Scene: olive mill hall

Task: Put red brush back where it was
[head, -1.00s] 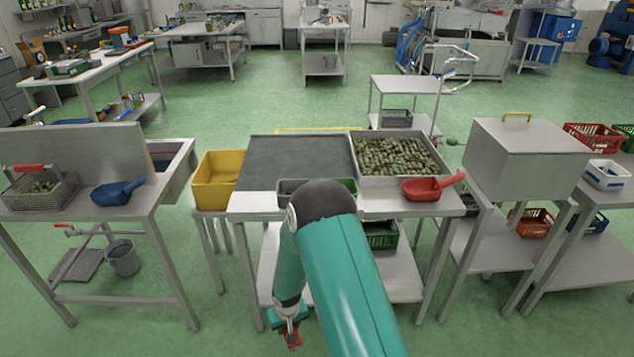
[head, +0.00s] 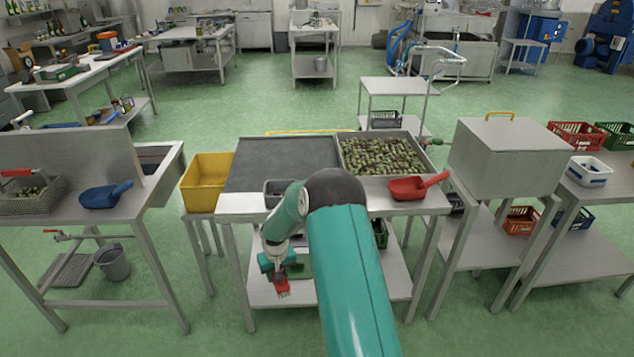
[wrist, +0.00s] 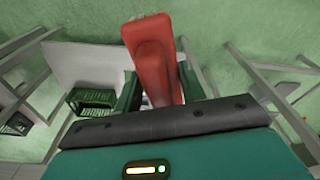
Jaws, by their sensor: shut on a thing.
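My gripper (head: 279,279) is in front of the middle steel table (head: 240,205), below its top and before the lower shelf in the head view. It is shut on the red brush (head: 283,290), which hangs below the jaws. In the wrist view the brush (wrist: 155,60) stands out between the two green fingers of my gripper (wrist: 160,88), with its red body facing the camera. The brush touches no other thing that I can see.
On the table are a dark mat (head: 285,160), an olive tray (head: 345,157) and a red scoop (head: 408,189). A yellow crate (head: 206,190) stands left. The lower shelf (head: 390,288) has bare room. A steel table with a blue scoop (head: 103,195) is further left.

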